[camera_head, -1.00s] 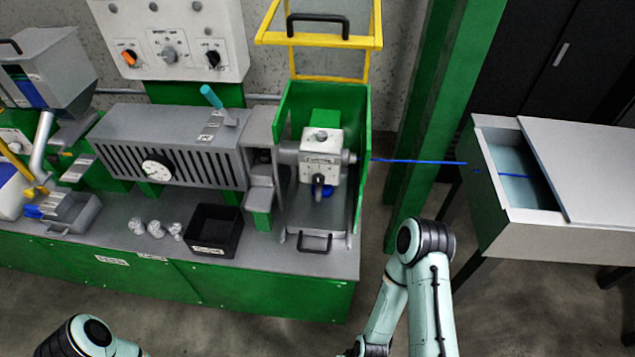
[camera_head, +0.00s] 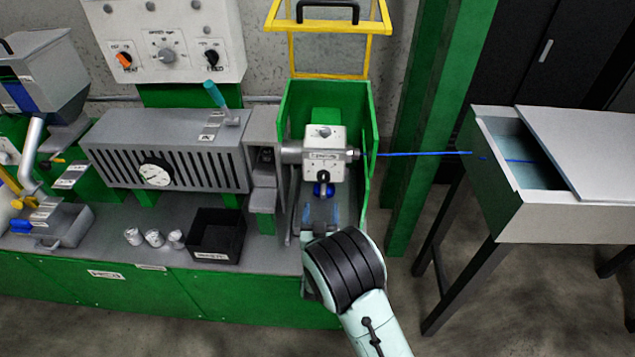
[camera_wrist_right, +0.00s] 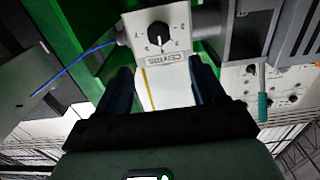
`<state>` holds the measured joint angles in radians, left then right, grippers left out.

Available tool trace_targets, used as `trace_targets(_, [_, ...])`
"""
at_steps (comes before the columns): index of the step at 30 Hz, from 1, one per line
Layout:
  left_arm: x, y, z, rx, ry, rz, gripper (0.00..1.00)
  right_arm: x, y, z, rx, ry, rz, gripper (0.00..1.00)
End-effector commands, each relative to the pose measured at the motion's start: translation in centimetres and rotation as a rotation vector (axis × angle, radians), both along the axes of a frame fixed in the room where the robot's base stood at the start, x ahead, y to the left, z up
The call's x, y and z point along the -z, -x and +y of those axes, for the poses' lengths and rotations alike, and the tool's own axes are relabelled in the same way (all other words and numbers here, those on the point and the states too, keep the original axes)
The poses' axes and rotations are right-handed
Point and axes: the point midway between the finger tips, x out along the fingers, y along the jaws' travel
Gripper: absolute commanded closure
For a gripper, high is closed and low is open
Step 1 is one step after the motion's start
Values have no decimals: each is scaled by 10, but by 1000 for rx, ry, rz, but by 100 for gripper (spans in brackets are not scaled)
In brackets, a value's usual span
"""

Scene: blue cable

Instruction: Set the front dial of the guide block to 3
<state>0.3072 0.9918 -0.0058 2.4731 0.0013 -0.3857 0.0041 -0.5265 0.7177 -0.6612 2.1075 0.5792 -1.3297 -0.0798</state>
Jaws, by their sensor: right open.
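The guide block (camera_head: 325,140) is a pale box inside the green open-topped housing (camera_head: 369,115). Its front dial (camera_head: 321,175) is a black knob on the front face. In the right wrist view the guide block (camera_wrist_right: 178,52) appears upside down, with the dial (camera_wrist_right: 158,35) ringed by small marks that I cannot read surely. My right gripper (camera_wrist_right: 160,72) is open and empty, with its two dark fingers pointing at the block's front, apart from the knob. In the head view my right wrist hides most of that gripper. My left gripper is not in view.
The blue cable (camera_head: 420,154) runs from the block's right side to the drawer-like box (camera_head: 500,185). A yellow frame (camera_head: 329,28) stands raised behind the housing. A black bin (camera_head: 216,235) and several small metal pieces (camera_head: 154,238) lie to the left.

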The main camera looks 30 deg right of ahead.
Motion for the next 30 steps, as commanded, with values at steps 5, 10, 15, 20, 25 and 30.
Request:
trace_targets(5, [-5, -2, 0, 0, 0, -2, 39, -1, -28, -18, 1, 2, 0, 31])
trace_targets(10, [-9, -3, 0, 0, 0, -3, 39, 0, -59, -37, -1, 2, 2, 31])
trace_targets(15, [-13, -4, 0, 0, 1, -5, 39, 1, -85, -53, -2, 0, 5, 31])
trace_targets(20, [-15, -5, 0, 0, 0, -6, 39, 1, -100, -61, -2, 0, 4, 31])
trace_targets(25, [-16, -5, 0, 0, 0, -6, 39, 1, -105, -65, -3, -1, 5, 31])
trace_targets(30, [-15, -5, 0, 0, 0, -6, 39, 1, -105, -65, -3, -1, 6, 31])
